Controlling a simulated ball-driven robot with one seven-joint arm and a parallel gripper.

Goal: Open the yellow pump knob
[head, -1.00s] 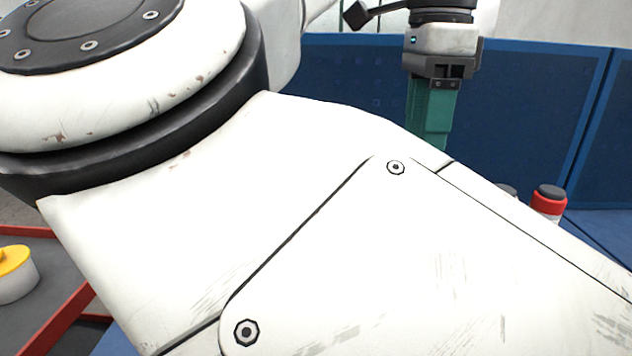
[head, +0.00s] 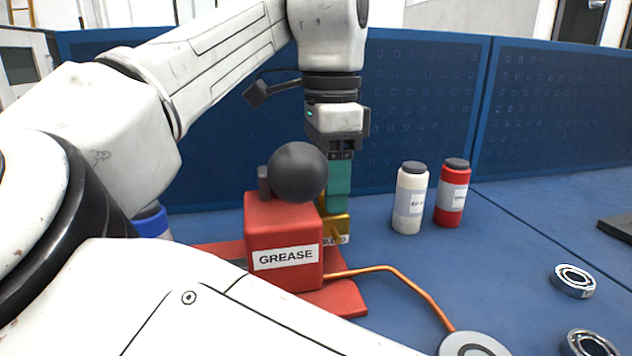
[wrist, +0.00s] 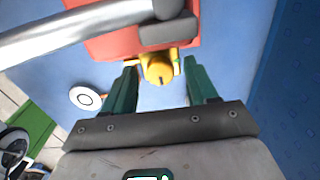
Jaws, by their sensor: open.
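The yellow pump knob (wrist: 159,68) shows in the wrist view at the edge of the red pump body (wrist: 100,42). It has a small dark mark on it. My gripper (wrist: 157,72) is open, with one green finger on each side of the knob and visible gaps between. In the head view the gripper (head: 337,212) points down behind the red grease pump (head: 284,245). There the yellow knob part (head: 338,226) shows beside the pump, partly hidden by the pump. The pump has a black ball (head: 297,172) on top.
A white bottle (head: 409,200) and a red bottle (head: 452,195) stand right of the pump. An orange hose (head: 400,275) runs from the pump to a round grey disc (head: 472,346). Bearings (head: 574,281) lie at the right. Blue panels (head: 420,110) stand behind.

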